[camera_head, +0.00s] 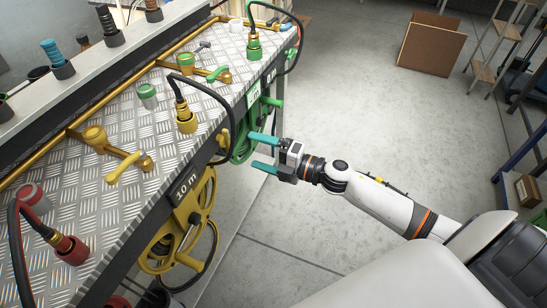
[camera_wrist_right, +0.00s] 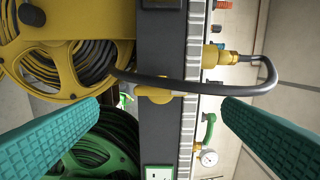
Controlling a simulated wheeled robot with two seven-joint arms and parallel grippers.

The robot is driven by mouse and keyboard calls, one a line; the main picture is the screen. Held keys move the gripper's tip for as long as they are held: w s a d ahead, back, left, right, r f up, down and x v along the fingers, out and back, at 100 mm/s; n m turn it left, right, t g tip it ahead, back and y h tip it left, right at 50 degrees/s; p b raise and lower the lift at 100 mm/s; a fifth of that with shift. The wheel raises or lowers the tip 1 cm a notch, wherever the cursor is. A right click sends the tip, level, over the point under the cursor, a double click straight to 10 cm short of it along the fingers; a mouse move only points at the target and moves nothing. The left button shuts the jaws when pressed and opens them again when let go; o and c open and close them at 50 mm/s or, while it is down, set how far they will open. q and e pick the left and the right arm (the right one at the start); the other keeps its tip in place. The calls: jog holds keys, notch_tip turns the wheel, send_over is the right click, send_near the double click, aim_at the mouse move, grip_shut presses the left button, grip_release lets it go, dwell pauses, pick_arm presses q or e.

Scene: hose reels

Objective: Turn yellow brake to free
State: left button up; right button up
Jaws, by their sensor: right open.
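The yellow reel (camera_head: 192,222) hangs under the bench's front edge, below a "10 m" label. In the right wrist view it fills the upper left (camera_wrist_right: 66,52). A small yellow lever with a rounded end (camera_wrist_right: 155,95), seemingly the brake, sits on the dark front beam between the yellow and green reels. A black hose passes just above it there. My right gripper (camera_head: 262,153) is open and empty, in front of the beam near the green reel. Its teal fingers (camera_wrist_right: 162,108) show either side of the lever in the wrist view, apart from it. My left gripper is out of view.
The bench top (camera_head: 205,120) carries a yellow valve lever (camera_head: 122,166), a green lever (camera_head: 218,73) and hose couplings. A black hose (camera_head: 232,115) loops over the front edge near my gripper. The green reel (camera_wrist_right: 100,150) is alongside.

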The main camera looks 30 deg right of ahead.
jog(key=shift+v, duration=1.95)
